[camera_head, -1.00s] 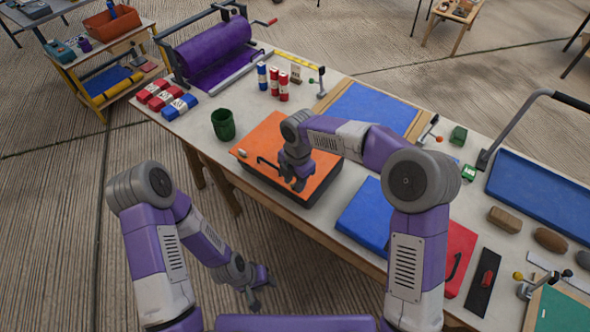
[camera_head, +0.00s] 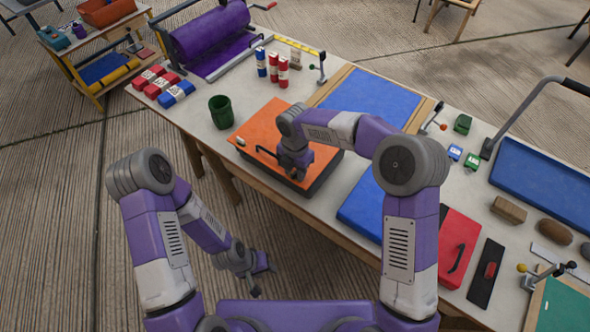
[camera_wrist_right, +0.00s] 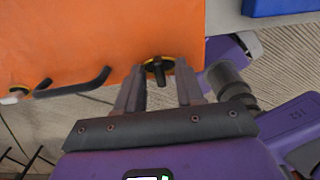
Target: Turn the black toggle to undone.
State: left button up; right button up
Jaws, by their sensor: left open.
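The black toggle (camera_wrist_right: 158,68) sits on a yellow round base near the edge of an orange panel (camera_wrist_right: 90,30). In the wrist view it stands between the fingertips of my right gripper (camera_wrist_right: 160,78). The fingers are apart, one on each side of it; whether they touch it cannot be told. In the head view my right gripper (camera_head: 296,172) is over the near edge of the orange-topped box (camera_head: 262,125) and hides the toggle. My left gripper (camera_head: 256,278) is open and empty, low in front of the table.
A black bar handle (camera_wrist_right: 72,85) and a pale knob (camera_wrist_right: 14,95) are on the panel, left of the toggle. A green cup (camera_head: 220,112) stands left of the box. A blue panel (camera_head: 362,208) and a red one (camera_head: 456,245) lie to its right.

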jog(key=shift+c, duration=0.4)
grip_shut()
jog(key=shift+m, duration=0.3)
jog(key=m+p, duration=0.1)
jog(key=m, duration=0.2)
jog(key=shift+r, duration=0.1)
jog(key=m, duration=0.5)
jog(key=shift+p, duration=0.35)
jog(key=m, duration=0.4)
jog(key=shift+m, duration=2.6)
